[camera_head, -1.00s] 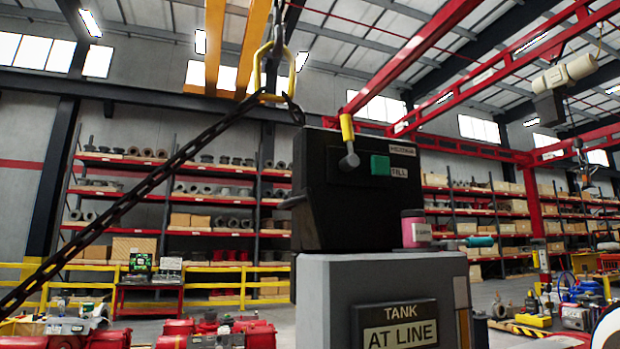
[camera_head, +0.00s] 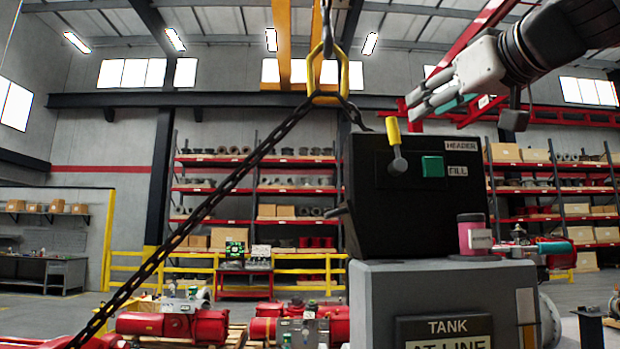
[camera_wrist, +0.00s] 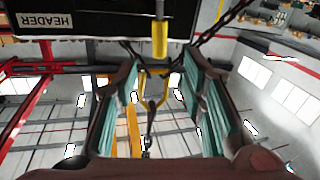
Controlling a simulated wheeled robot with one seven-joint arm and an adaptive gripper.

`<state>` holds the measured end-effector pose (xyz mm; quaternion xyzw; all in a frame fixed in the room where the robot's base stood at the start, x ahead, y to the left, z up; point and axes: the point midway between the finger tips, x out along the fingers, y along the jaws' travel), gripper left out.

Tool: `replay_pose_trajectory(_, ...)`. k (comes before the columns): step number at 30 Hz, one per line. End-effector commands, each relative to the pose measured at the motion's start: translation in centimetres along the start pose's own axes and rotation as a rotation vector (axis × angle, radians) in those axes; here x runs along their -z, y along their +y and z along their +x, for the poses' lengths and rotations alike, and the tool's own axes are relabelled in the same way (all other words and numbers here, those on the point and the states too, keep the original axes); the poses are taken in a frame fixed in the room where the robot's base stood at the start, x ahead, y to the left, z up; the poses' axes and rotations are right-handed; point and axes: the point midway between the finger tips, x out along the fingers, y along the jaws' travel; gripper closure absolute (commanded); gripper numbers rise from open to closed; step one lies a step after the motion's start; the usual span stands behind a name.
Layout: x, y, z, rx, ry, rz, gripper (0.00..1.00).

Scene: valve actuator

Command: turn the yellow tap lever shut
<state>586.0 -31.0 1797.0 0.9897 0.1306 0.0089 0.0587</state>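The yellow tap lever (camera_head: 393,131) stands nearly upright on a grey round pivot on the front of the black header box (camera_head: 405,205). It is left of the green FILL button (camera_head: 433,166). My gripper (camera_head: 424,108) is above and to the right of the lever in the head view, apart from it. In the wrist view the lever (camera_wrist: 160,38) hangs from the top edge, in line with the gap between the teal-padded fingers of my gripper (camera_wrist: 160,70). The fingers are wide apart with nothing held.
The box sits on a grey tank stand (camera_head: 440,285). A pink-and-white canister (camera_head: 473,235) stands at the box's right. A dark chain (camera_head: 200,220) slants down left from a yellow hook link (camera_head: 327,75), close to the box's upper left. Shelves stand far behind.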

Motion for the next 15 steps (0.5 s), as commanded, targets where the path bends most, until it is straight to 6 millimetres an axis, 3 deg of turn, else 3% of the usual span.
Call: replay_pose_trajectory(15,0.0,-0.1,9.4,0.002,-0.004,0.003,0.62)
